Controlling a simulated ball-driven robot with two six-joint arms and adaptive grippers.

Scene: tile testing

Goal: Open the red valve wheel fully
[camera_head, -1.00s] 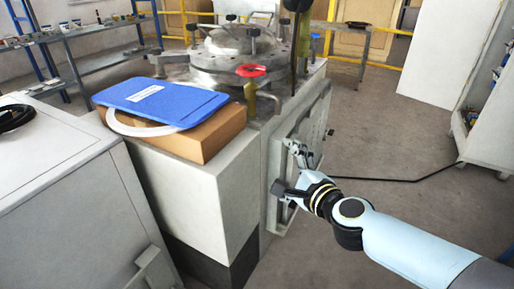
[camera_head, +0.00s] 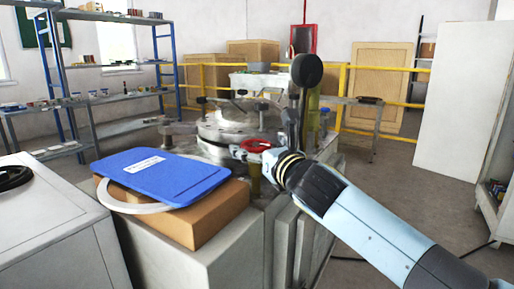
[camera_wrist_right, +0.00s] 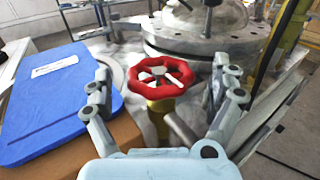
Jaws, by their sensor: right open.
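The red valve wheel (camera_wrist_right: 161,77) lies flat on top of a yellow valve body (camera_wrist_right: 160,104), in the middle of the right wrist view. It also shows in the head view (camera_head: 256,145), partly hidden by my right gripper. My right gripper (camera_wrist_right: 163,92) is open. Its fingers stand to the left and right of the wheel, apart from it. In the head view my right gripper (camera_head: 255,152) is at the wheel, its arm coming in from the lower right. My left gripper is in neither view.
A blue board (camera_head: 162,174) lies on a cardboard box (camera_head: 205,222) left of the wheel, over a white ring (camera_head: 120,203). The round metal vessel (camera_head: 235,125) stands behind the wheel. A dark upright post (camera_head: 297,112) rises close to my right gripper.

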